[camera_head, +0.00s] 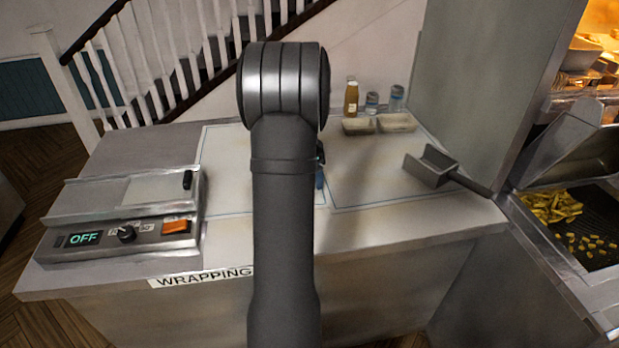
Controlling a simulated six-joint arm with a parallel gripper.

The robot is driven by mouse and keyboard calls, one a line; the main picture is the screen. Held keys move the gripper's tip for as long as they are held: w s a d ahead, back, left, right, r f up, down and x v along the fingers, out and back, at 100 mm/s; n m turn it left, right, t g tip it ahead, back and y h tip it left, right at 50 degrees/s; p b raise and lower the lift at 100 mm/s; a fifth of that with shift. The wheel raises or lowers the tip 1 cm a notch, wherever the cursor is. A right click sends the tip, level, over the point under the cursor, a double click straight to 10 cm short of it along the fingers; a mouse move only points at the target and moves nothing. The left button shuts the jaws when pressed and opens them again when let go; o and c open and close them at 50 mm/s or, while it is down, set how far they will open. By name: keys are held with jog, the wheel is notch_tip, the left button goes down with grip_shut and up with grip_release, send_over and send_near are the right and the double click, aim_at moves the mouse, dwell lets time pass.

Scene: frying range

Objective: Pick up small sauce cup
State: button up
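I cannot make out a small sauce cup; my own arm covers the middle of the counter. Two small shallow pale containers, a left one (358,127) and a right one (396,122), stand side by side at the back of the counter. I cannot tell whether either is the sauce cup. My gripper (320,172) is almost wholly hidden behind my arm; only a dark sliver with a green light and a blue bit shows at the arm's right edge, over the counter. Whether it is open or holds anything is hidden.
A wrapping machine (125,215) reading OFF stands on the left of the counter (400,225). A metal scoop (430,168) lies at right. A brown bottle (351,97) and two small jars stand behind the containers. A fries bin (555,206) is at far right.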

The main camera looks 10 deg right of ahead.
jog(key=c, duration=1.1)
jog(key=shift+r, duration=0.1)
